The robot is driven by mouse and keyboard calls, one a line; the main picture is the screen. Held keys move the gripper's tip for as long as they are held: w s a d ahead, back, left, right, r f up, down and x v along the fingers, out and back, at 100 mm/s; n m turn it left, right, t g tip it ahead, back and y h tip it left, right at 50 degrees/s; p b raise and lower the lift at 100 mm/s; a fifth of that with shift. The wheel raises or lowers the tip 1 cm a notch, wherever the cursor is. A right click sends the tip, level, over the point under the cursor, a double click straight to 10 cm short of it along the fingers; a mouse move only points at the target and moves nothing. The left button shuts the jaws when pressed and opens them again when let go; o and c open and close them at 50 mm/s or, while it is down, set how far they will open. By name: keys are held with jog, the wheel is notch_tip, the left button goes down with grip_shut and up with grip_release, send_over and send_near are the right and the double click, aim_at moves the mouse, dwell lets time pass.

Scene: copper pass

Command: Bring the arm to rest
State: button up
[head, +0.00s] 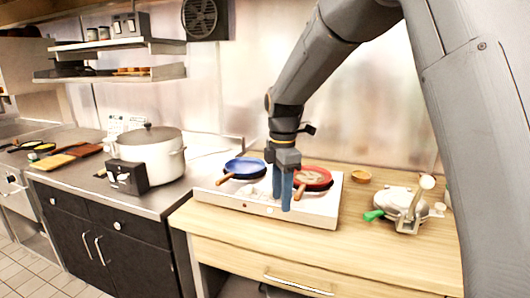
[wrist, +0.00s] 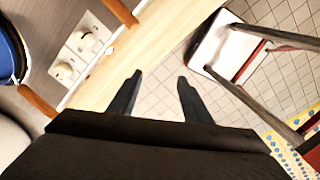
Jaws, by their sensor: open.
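My gripper (head: 286,190) hangs from my arm with its fingers pointing down, in front of a white two-burner hob in the head view. Its two blue-grey fingers stand apart with nothing between them. In the wrist view my gripper (wrist: 157,85) also shows parted fingers, with the counter's edge and the tiled floor below. My arm (head: 330,45) is raised and bent, reaching out from the upper right.
A blue pan (head: 244,167) and a red pan (head: 313,177) sit on the hob (head: 270,207). A waffle-iron-like appliance (head: 405,207) with a green handle stands right. A big white pot (head: 150,157) stands left. A stool-like frame (wrist: 225,50) stands on the floor.

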jog(key=s+d+f+m, duration=0.3)
jog(key=s+d+m, duration=0.2)
jog(key=s+m, duration=0.2)
jog(key=s+d+f+m+t, duration=0.1)
jog(key=s+d+f+m, duration=0.2)
jog(key=s+d+m, duration=0.2)
jog(key=s+d+f+m, duration=0.3)
jog(key=s+d+m, duration=0.2)
jog(key=s+m, duration=0.4)
jog(key=shift+s+f+m, duration=0.25)
jog(key=shift+s+m, duration=0.05)
jog(key=shift+s, duration=0.5)
